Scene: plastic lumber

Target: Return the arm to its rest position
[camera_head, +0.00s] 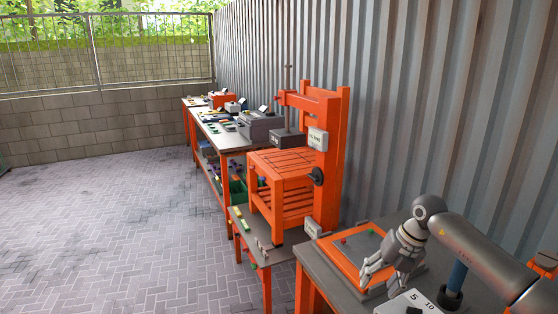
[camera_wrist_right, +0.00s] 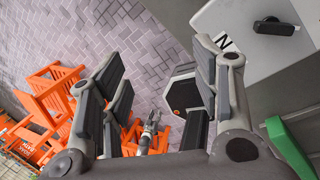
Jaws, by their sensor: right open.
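My right arm (camera_head: 480,255) comes in from the right edge in the head view. Its gripper (camera_head: 376,280) hangs above the near workbench, over the orange-framed panel, with its fingers pointing down and left. The right wrist view shows the same gripper (camera_wrist_right: 165,105) with its finger pads wide apart and nothing between them. Whether the fingertips touch anything below cannot be told. My left gripper does not show in the head view.
The near workbench (camera_head: 325,268) carries an orange-framed panel (camera_head: 343,252), a dark cylinder (camera_head: 456,277) and a white panel marked 5 and 10 (camera_head: 418,300). An orange press (camera_head: 325,150) stands behind it, along the corrugated wall (camera_head: 420,100). The paved floor (camera_head: 110,230) at left is clear.

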